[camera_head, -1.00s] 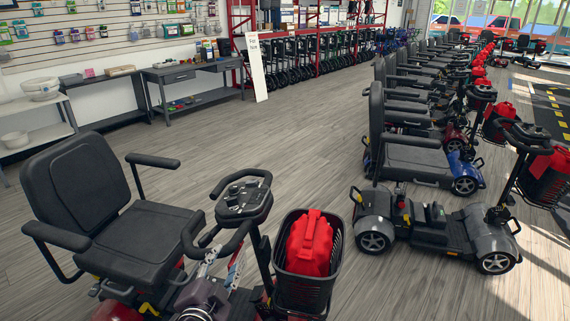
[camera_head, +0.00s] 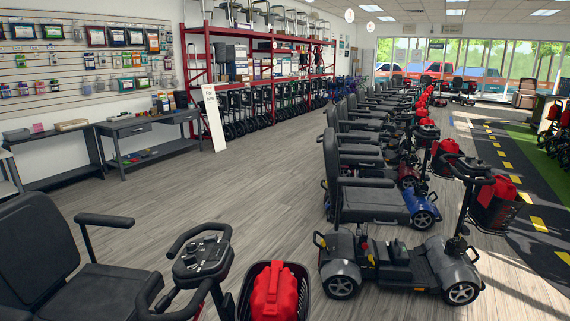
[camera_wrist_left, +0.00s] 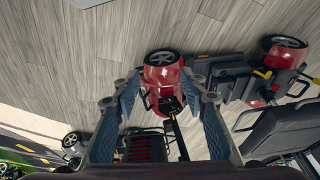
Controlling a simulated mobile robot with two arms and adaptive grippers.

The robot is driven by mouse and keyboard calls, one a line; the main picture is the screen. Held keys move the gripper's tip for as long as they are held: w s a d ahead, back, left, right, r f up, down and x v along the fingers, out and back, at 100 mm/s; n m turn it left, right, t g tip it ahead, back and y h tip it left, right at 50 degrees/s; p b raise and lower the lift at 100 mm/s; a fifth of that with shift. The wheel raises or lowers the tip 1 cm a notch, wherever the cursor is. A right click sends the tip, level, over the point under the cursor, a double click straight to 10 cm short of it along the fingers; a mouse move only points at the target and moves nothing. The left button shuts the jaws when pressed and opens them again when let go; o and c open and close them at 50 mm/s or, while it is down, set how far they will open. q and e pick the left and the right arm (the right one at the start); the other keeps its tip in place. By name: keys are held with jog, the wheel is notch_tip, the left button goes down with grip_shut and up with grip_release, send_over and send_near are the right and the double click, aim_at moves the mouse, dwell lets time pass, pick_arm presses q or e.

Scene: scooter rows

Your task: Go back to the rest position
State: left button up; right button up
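My left gripper (camera_wrist_left: 161,80) shows in the left wrist view with its two blue-grey fingers spread apart. It is open, and I see nothing held between them. A red scooter (camera_wrist_left: 160,76) lies beyond the fingers, on the wood-look floor. Neither gripper shows in the head view, and my right gripper is in no view.
A scooter with a black seat (camera_head: 38,245) and a basket holding a red bag (camera_head: 273,293) stands close at the lower left. A grey scooter (camera_head: 400,265) heads a row at right. Grey tables (camera_head: 150,125) line the left wall. Open floor (camera_head: 210,190) lies between.

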pick_arm(q)
jog(key=s+f+g, duration=0.1)
jog(key=s+f, duration=0.1)
jog(key=f, duration=0.9)
jog(key=s+f, duration=0.2)
jog(key=f, duration=1)
jog(key=s+a+f+g, duration=0.1)
jog(key=s+a+f, duration=0.2)
jog(key=s+f, duration=1.1)
jog(key=shift+s+f, duration=0.3)
jog(key=shift+s, duration=0.75)
jog(key=shift+a, duration=0.1)
